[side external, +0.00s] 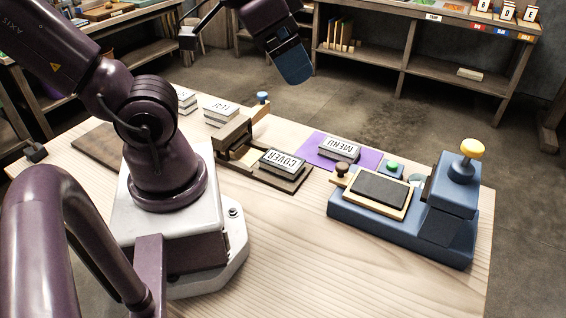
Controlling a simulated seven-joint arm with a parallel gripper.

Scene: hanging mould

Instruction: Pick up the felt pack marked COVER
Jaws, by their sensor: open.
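The felt pack marked COVER (283,161) lies flat, label up, on the right part of a dark wooden board (292,184) near the middle of the table. My gripper (240,52) is at the top of the side external view, high above the table's far side. Its fingers are spread wide with nothing between them, and the blue-tipped finger shows plainly at the right. It is well apart from the COVER pack. A similar pack marked MENU (340,148) lies on a purple mat (369,157) just right of the COVER pack.
A brown wooden block fixture (234,137) stands close left of the COVER pack. More labelled packs (220,112) lie behind it. A blue press-like device (440,215) with a yellow knob stands at the right. The table's front middle (290,245) is clear.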

